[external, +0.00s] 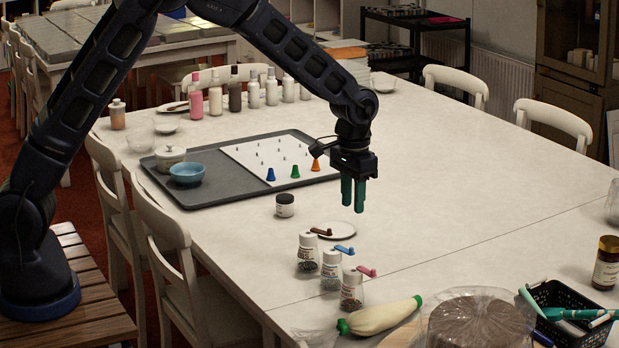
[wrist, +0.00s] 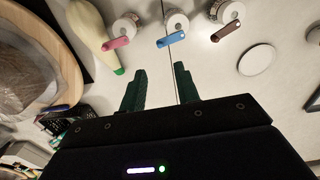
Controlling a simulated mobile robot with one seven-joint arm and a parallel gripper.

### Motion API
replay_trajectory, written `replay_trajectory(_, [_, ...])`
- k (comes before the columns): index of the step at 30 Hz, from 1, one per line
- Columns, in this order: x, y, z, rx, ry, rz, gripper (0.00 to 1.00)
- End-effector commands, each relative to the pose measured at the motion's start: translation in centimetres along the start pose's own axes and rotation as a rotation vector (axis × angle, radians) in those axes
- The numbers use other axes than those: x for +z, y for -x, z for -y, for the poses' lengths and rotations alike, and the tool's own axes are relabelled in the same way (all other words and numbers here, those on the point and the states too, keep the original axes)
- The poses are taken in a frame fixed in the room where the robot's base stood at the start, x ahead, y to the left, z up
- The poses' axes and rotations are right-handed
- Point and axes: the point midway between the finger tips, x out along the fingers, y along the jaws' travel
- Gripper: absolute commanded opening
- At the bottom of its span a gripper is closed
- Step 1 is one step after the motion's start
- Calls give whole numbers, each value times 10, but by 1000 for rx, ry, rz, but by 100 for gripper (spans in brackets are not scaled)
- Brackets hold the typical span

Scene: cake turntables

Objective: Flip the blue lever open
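Three small grinder jars with white tops stand in a row on the white table. The middle jar (external: 331,270) carries the blue lever (external: 345,249), which sticks out to the right from its top. In the wrist view the blue lever (wrist: 175,42) lies ahead of my fingertips, below the round white top (wrist: 177,22). The jar with the brown lever (external: 321,232) is on one side and the jar with the pink lever (external: 366,271) on the other. My gripper (external: 353,194) points down above the table, behind the jars. Its green fingers (wrist: 160,75) are apart, with nothing between them.
A white plate (external: 335,230) and a small dark jar (external: 285,205) stand behind the grinders. A grey tray (external: 200,197) is at left.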

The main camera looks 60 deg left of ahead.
Motion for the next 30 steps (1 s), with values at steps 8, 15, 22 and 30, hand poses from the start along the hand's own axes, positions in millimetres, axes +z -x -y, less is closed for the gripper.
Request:
replay_trajectory(8, [1, -43, 0, -1, 1, 4, 32])
replay_trajectory(15, [1, -80, 0, -1, 1, 3, 32])
replay_trajectory(22, [1, -99, 0, 0, 0, 2, 32])
replay_trajectory(30, [1, -102, 0, 0, 0, 1, 32])
